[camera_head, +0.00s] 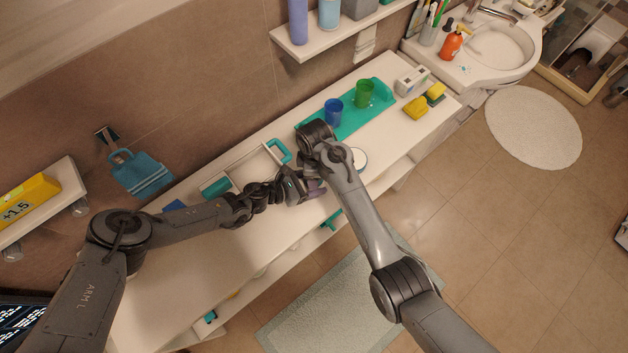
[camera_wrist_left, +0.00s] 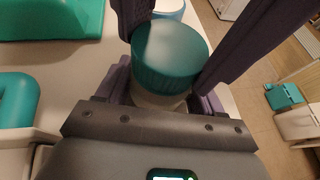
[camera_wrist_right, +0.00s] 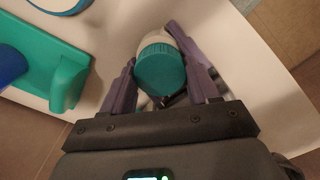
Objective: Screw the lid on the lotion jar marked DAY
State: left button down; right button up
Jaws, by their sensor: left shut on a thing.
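The lotion jar (camera_wrist_right: 154,41) is pale, with a ribbed teal lid (camera_wrist_left: 172,60) sitting on its top; whether the lid is tight cannot be told. No DAY mark is readable. My left gripper (camera_head: 312,190) is shut on the jar body below the lid, above the counter. The lid also shows in the right wrist view (camera_wrist_right: 160,72). My right gripper (camera_wrist_right: 152,68) is open, its purple fingers on either side of the lid; contact is unclear. In the head view my right forearm hides much of this. A round white-topped item with a blue rim (camera_head: 359,157) stands nearby.
The white counter (camera_head: 190,262) has a teal tray (camera_head: 360,122) with blue (camera_head: 333,110) and green (camera_head: 364,93) cups. A teal-handled rack (camera_head: 245,165) lies to the left. Yellow sponges (camera_head: 416,107) are at the right. A shelf (camera_head: 340,38) with bottles hangs above.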

jog(key=c, duration=0.4)
jog(key=shift+o, duration=0.2)
jog(key=m, duration=1.2)
jog(key=o, duration=1.2)
jog(key=shift+c, duration=0.2)
jog(key=shift+r, duration=2.25)
jog(key=shift+c, duration=0.5)
